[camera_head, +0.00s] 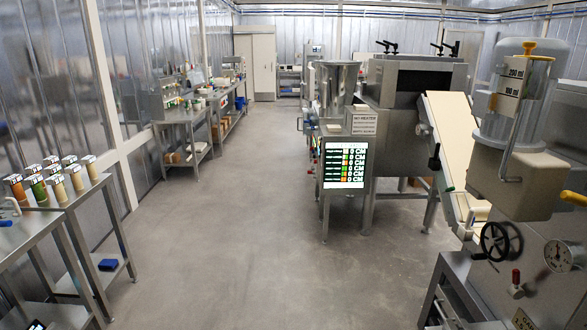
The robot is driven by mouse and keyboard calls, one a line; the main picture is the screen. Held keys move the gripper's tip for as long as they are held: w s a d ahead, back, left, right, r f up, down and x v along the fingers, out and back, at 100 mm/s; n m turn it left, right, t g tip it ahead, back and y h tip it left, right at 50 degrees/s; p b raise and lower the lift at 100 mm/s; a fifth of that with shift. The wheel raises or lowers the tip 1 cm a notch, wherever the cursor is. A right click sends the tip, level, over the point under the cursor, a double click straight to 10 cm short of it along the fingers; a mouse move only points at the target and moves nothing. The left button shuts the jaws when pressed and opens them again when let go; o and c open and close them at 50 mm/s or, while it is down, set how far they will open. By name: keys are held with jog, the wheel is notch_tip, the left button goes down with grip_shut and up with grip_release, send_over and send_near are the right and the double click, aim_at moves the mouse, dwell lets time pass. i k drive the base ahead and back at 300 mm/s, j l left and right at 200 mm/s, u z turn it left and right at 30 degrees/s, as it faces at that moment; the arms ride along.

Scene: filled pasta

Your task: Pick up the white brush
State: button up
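I cannot make out the white brush for certain. A small white object (10,206) with a curved outline lies on the near left steel table (55,208), cut by the picture's left edge. It is too small and cropped to tell whether it is a brush. A blue item (5,223) lies just below it in the picture. My gripper is not in view.
Several labelled containers (38,190) stand on the left table, and a blue object (108,264) lies on its lower shelf. Steel machines and a screen (344,162) line the right. Further workbenches (182,115) stand back left. The grey floor (232,220) between is clear.

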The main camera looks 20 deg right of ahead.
aim_at(467, 226)
jog(key=i+l+z, duration=0.2)
jog(key=i+z, duration=0.2)
jog(key=i, duration=0.75)
jog(key=i+j+z, duration=0.2)
jog(key=i+z, duration=0.15)
jog(key=i, duration=0.8)
jog(key=i+z, duration=0.4)
jog(key=i, duration=0.2)
jog(key=i+z, duration=0.4)
jog(key=i, duration=0.2)
jog(key=i+j+z, duration=0.35)
jog(key=i, duration=0.2)
jog(key=i+l+z, duration=0.1)
jog(key=i+z, duration=0.9)
jog(key=z, duration=0.15)
jog(key=k+j, duration=0.05)
